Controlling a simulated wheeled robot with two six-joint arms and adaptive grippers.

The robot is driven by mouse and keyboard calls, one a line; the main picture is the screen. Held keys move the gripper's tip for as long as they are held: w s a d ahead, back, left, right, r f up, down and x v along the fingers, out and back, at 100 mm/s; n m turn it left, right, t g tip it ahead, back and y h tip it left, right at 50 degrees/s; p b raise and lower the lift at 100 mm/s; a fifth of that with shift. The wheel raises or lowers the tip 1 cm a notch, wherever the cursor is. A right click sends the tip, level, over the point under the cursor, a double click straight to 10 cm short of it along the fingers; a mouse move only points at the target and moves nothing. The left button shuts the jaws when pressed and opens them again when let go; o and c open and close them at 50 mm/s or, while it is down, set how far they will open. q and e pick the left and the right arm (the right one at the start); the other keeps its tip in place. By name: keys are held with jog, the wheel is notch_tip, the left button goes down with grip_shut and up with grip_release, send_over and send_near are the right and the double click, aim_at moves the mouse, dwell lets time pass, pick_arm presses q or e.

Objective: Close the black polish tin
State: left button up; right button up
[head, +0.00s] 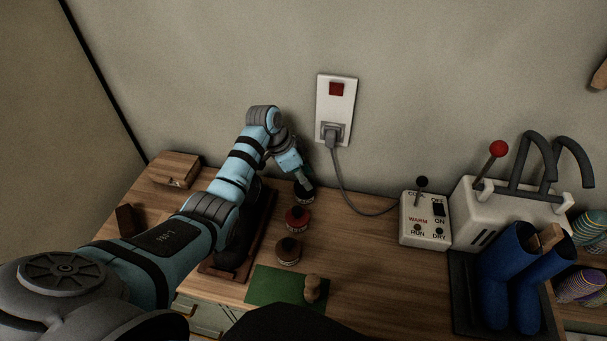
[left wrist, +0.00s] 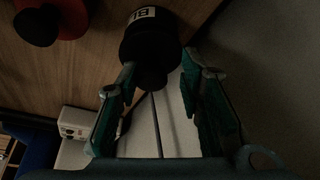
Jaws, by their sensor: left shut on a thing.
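The black polish tin (head: 304,197) stands on the wooden bench top near the wall, behind the red tin. In the left wrist view the black tin (left wrist: 145,35) shows a white label with the letters "BL". A narrower dark knob-like part of its lid (left wrist: 152,77) lies between my fingertips. My left gripper (head: 304,184) reaches down over the tin from the left; in the wrist view its fingers (left wrist: 158,70) are shut on this dark part. I cannot tell whether the lid sits fully down. My right gripper is not in view.
A red tin (head: 297,219) and a brown tin (head: 288,251) stand in front, near a green mat (head: 265,287). A dark shoe (head: 235,250) lies left on a tray. A wall socket cord (head: 347,190) runs to a white control box (head: 425,222), with blue boots (head: 510,280) farther right.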

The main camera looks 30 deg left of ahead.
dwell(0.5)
pick_arm(q)
jog(key=shift+p, duration=0.35)
jog(key=shift+f, duration=0.2)
dwell(0.6)
jog(key=shift+p, duration=0.35)
grip_shut()
jog(key=o, duration=0.7)
grip_release()
